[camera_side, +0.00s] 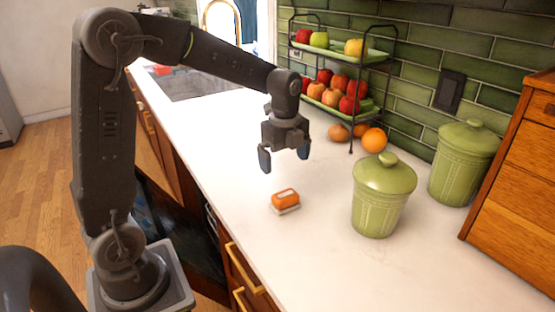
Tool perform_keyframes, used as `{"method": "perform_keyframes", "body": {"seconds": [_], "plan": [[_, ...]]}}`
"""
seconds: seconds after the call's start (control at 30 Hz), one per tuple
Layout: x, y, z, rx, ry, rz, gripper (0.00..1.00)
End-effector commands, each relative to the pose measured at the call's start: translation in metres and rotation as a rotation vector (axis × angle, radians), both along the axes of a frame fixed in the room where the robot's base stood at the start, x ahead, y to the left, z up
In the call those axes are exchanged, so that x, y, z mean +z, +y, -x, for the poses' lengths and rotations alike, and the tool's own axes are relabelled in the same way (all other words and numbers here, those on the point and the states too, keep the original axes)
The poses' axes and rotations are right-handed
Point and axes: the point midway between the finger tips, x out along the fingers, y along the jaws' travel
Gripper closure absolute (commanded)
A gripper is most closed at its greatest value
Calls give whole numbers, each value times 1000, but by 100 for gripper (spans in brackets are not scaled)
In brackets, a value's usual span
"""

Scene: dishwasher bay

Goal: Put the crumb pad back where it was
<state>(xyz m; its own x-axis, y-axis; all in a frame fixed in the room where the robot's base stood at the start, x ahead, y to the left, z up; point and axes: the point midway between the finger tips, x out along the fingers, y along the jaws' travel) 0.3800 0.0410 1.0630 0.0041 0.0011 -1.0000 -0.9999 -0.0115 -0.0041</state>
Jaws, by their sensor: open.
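The crumb pad appears to be the small orange block (285,199) with a pale underside, lying on the white countertop left of the front green canister. A small pale mark shows on its top. My gripper (285,162) hangs above the counter, behind and above the pad in the picture. Its two fingers point down, are spread apart and hold nothing. It does not touch the pad.
Two lidded green canisters (381,205) (462,165) stand at the right beside a wooden cabinet (520,175). A two-tier fruit rack (352,121) with loose fruit stands against the green tile wall. A sink (195,82) lies at the back. The counter's front right is clear.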

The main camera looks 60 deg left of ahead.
Motion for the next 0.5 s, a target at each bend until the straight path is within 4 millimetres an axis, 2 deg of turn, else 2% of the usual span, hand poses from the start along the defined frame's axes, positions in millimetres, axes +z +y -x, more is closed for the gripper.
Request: {"method": "perform_keyframes", "body": {"seconds": [0.17, 0.3, 0.5], "plan": [[24, -18, 22, 189, -69, -6, 1], [48, -41, 60, 507, -175, 20, 1], [65, -70, 118, 989, -311, 144, 1]]}}
